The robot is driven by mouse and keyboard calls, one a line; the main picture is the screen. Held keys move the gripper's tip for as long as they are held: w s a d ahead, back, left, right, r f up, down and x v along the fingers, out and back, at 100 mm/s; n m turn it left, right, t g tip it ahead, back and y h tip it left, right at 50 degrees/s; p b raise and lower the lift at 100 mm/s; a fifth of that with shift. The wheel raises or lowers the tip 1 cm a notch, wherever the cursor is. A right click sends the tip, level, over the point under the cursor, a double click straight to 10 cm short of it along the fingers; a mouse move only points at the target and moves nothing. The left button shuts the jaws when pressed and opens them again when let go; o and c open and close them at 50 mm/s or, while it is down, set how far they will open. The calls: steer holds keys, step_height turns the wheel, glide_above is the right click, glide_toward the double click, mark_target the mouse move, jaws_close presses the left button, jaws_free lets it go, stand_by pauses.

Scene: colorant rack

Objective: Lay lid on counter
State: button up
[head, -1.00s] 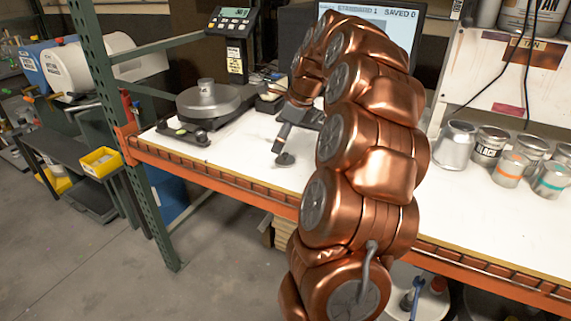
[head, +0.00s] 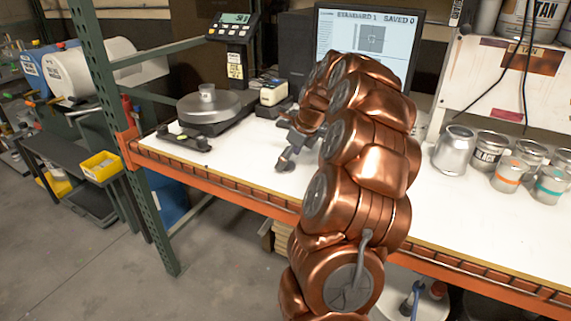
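The white counter (head: 245,165) runs across the view with an orange front beam. My gripper (head: 286,160) is low over the counter, left of my copper arm, which partly hides it. A small dark piece shows at the gripper's tip, at or just above the counter surface. I cannot tell whether it is a lid or a fingertip, or whether it touches the counter. I cannot make out the finger opening. No lid can be clearly identified elsewhere.
Several metal cans, including a silver one (head: 455,149), stand at right. A monitor (head: 368,36) is behind my arm. The front-left counter is clear.

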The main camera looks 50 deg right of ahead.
steer(key=shift+w+f, duration=0.25)
steer(key=shift+f, duration=0.25)
steer(key=c, duration=1.4)
